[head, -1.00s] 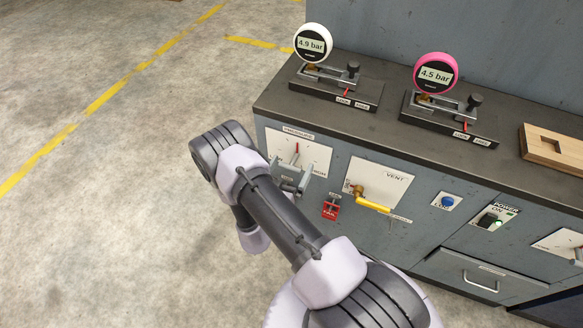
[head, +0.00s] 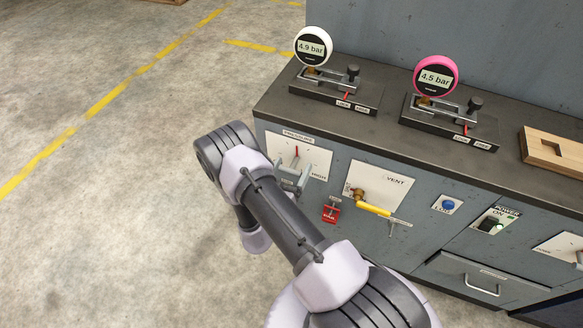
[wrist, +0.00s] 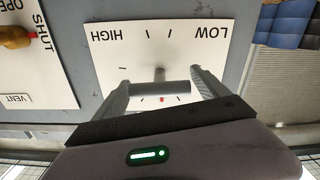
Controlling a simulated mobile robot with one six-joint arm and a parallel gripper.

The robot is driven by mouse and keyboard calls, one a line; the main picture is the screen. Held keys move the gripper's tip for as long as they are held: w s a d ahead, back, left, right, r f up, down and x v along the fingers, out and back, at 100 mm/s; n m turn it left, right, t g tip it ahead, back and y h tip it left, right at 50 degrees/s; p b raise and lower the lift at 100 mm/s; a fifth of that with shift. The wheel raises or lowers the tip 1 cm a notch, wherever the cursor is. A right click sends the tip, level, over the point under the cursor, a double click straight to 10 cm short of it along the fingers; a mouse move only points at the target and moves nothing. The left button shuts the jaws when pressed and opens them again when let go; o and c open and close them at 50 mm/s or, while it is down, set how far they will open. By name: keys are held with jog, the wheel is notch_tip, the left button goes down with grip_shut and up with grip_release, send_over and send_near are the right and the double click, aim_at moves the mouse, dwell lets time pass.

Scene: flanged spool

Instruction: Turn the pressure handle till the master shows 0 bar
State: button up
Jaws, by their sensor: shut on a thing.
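The pressure handle (wrist: 160,87) is a grey bar on a short stem on the white pressure plate (wrist: 107,50), which reads HIGH and LOW upside down in the wrist view. My gripper (wrist: 162,88) is shut on the bar, one finger at each end. A small red mark shows beside the bar. In the head view my gripper (head: 290,182) is at the plate (head: 318,160), and my arm hides part of it. The white gauge (head: 312,46) reads 4.9 bar and the pink gauge (head: 435,77) reads 4.5 bar. I cannot tell which is the master.
A wooden block (head: 553,150) lies on the bench top. The floor at left is clear.

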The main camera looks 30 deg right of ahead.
jog(key=n, duration=0.3)
jog(key=shift+s+n, duration=0.1)
jog(key=shift+n, duration=0.3)
jog(key=n, duration=0.4)
jog(key=shift+n+p, duration=0.3)
jog(key=n, duration=0.4)
jog(key=shift+n, duration=0.3)
jog(key=n, duration=0.3)
jog(key=shift+n, duration=0.3)
jog(key=n, duration=0.3)
jog(key=shift+f+n+p, duration=0.1)
jog(key=shift+n+p, duration=0.2)
jog(key=n, duration=0.8)
jog(key=shift+n, duration=1.9)
